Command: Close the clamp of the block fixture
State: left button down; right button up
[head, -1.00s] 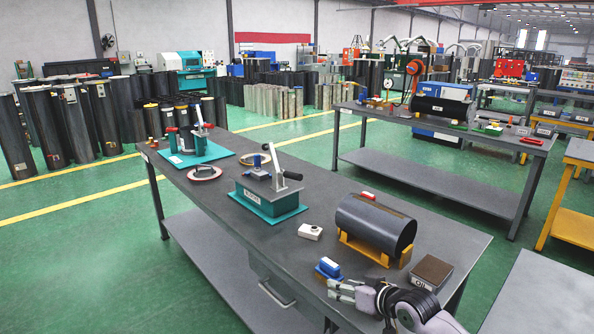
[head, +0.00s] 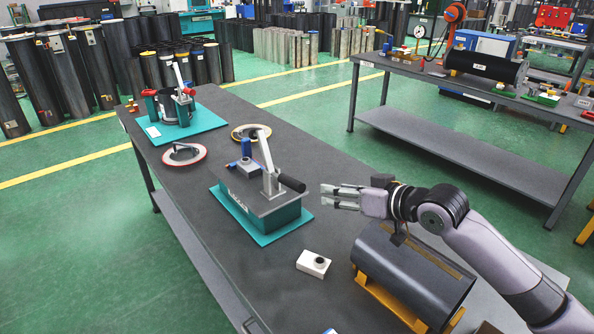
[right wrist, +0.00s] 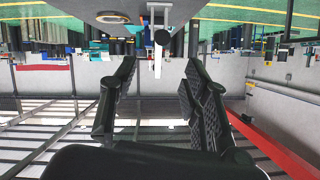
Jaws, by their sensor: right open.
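The block fixture (head: 285,219) is a dark grey box on a teal plate on the near workbench. A blue part (head: 245,166) sits on top of the fixture. My right gripper (head: 323,197) is open and empty, just right of the handle grip and apart from it. My left gripper is out of view.
A dark cylinder (head: 415,275) in a yellow cradle lies below my right arm. A small white box (head: 313,264) stands in front of the fixture. Two rings (head: 184,154) and another clamp fixture (head: 180,125) are farther back on the bench.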

aim_at(294, 185)
jog(key=p+x, duration=0.2)
jog(key=x, duration=0.9)
jog(key=shift+s+a, duration=0.1)
jog(key=shift+a, duration=0.05)
jog(key=x, duration=0.4)
jog(key=shift+a+p, duration=0.1)
jog(key=shift+p, duration=0.25)
jog(key=shift+w+a+f, duration=0.2)
jog(key=shift+w+a, duration=0.05)
jog(key=shift+w, duration=0.2)
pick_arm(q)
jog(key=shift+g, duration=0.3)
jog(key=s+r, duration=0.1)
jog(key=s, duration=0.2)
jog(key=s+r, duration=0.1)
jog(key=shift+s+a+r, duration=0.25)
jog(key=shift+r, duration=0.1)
pick_arm(e)
jog(key=shift+w, duration=0.1)
jog(key=shift+f, duration=0.1)
